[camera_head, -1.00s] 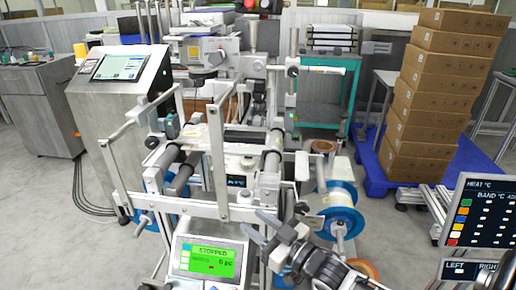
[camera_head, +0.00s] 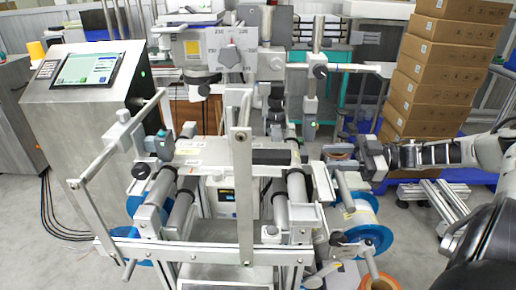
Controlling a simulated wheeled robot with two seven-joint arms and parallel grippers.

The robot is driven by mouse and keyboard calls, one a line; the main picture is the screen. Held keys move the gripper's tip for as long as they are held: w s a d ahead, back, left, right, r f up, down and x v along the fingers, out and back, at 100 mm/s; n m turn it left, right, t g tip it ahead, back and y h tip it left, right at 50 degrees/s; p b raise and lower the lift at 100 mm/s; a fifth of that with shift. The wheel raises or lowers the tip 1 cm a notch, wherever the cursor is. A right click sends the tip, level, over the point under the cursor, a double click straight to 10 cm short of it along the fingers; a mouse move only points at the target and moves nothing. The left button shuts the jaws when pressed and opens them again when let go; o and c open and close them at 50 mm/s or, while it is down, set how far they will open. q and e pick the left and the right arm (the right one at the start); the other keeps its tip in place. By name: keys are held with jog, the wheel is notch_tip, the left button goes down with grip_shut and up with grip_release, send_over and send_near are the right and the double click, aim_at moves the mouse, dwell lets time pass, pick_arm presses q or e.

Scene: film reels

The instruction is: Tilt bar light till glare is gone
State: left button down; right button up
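A pale horizontal bar (camera_head: 348,66) sits on a post at the right of the film machine; it may be the bar light, but I cannot tell for sure. Its right end points toward the boxes. No glare on the film can be made out clearly. My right gripper (camera_head: 346,168) comes in from the right, below the bar and apart from it. My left gripper is out of view.
A metal console with a screen (camera_head: 86,69) stands at the left. An upright frame bar (camera_head: 245,190) crosses the middle. A blue-rimmed reel (camera_head: 375,240) is below my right gripper. Stacked cardboard boxes (camera_head: 440,80) stand behind the arm.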

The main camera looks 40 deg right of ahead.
aim_at(273, 157)
jog(key=x, duration=1.5)
jog(key=shift+s+a, duration=0.1)
jog(key=shift+a, duration=0.2)
jog(key=c, duration=0.7)
